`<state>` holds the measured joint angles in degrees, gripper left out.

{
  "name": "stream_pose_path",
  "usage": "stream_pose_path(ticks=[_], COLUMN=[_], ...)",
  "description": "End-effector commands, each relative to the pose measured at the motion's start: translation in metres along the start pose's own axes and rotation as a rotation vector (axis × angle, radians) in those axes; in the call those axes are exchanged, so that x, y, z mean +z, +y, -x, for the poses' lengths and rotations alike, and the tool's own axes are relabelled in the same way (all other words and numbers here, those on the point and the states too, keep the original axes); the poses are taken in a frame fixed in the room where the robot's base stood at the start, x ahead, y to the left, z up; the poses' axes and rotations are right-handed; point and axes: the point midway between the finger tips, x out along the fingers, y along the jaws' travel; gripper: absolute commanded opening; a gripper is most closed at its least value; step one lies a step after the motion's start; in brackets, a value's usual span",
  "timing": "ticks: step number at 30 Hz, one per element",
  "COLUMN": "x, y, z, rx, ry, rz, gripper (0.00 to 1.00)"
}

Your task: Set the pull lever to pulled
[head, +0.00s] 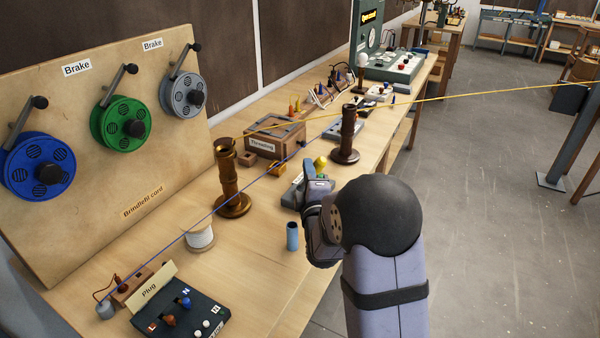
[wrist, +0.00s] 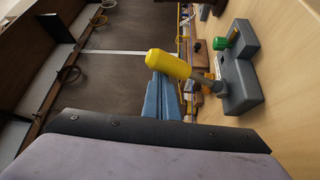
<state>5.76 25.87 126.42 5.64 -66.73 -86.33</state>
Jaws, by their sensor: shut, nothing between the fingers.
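The pull lever is a yellow handle (wrist: 168,64) on a thin grey shaft, rising from a dark grey base (wrist: 240,82) with a green knob (wrist: 219,44). In the head view, its yellow end (head: 320,162) shows just above my gripper (head: 309,172), which hides most of the rest. In the wrist view, my gripper's blue fingers (wrist: 163,98) are shut and empty, right beside the yellow handle. The handle overlaps the finger ends in the picture; I cannot tell whether they touch.
A blue cord and a yellow cord stretch above the bench. A brass post (head: 230,180) and a dark brown post (head: 347,138) stand upright near my gripper. A blue cylinder (head: 292,236), a white spool (head: 200,238) and the plug block (head: 180,312) occupy the nearer bench.

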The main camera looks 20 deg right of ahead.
Motion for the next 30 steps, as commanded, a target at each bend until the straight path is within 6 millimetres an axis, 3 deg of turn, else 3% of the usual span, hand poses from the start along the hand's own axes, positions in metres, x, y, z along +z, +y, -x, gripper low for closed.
stream_pose_path(ticks=[12,30], x=[0.016,0.018], y=[-0.008,-0.011], z=[0.010,0.011], rx=[-0.004,-0.014], ry=[-0.005,-0.011], rz=[0.000,0.000], gripper=[0.00,0.00])
